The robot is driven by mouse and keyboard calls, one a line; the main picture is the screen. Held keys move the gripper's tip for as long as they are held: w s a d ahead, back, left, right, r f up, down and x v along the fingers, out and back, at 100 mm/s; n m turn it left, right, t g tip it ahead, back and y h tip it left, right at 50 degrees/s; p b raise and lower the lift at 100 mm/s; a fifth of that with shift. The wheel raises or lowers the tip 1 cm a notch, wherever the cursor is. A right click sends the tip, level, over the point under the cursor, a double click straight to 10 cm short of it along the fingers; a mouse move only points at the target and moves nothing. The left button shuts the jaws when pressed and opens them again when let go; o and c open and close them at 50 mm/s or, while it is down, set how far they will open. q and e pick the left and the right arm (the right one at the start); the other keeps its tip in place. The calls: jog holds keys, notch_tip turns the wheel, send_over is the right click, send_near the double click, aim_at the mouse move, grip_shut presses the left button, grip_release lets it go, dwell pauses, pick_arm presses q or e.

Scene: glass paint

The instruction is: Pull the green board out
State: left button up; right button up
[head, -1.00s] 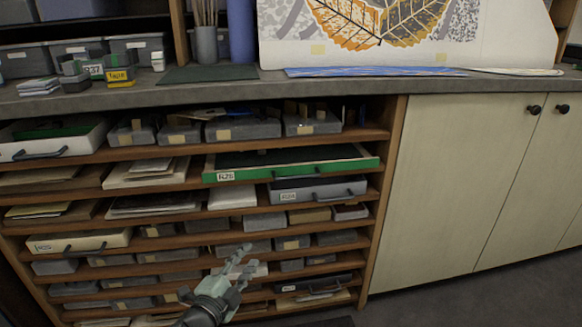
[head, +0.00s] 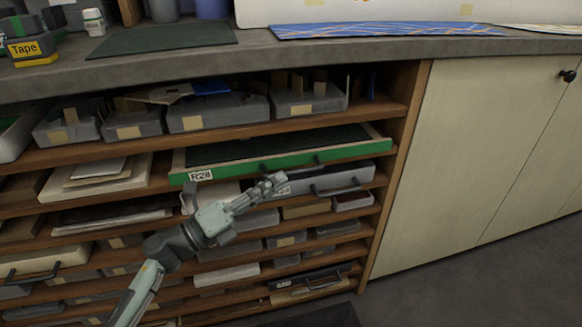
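The green board (head: 230,173) is a flat green-edged tray with a dark top and a white R28 label. It lies on an upper shelf of the wooden rack, its front edge facing me. No contact with the board is visible. The fingers overlap from this angle, so their opening is unclear. My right gripper is not in view.
A grey drawer (head: 345,179) with a dark handle sits just below the board, close to my fingertips. Grey boxes (head: 218,112) fill the shelf above. The counter (head: 265,53) overhangs the rack. Pale cabinet doors (head: 450,170) stand at right.

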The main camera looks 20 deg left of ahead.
aim_at(293, 171)
pick_arm(q)
jog(key=x, duration=0.5)
jog(key=shift+w+p, duration=0.15)
jog(key=shift+p, duration=0.2)
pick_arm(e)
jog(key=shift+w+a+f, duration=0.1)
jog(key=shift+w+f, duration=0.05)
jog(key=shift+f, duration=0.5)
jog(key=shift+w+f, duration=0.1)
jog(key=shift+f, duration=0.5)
pick_arm(q)
grip_shut()
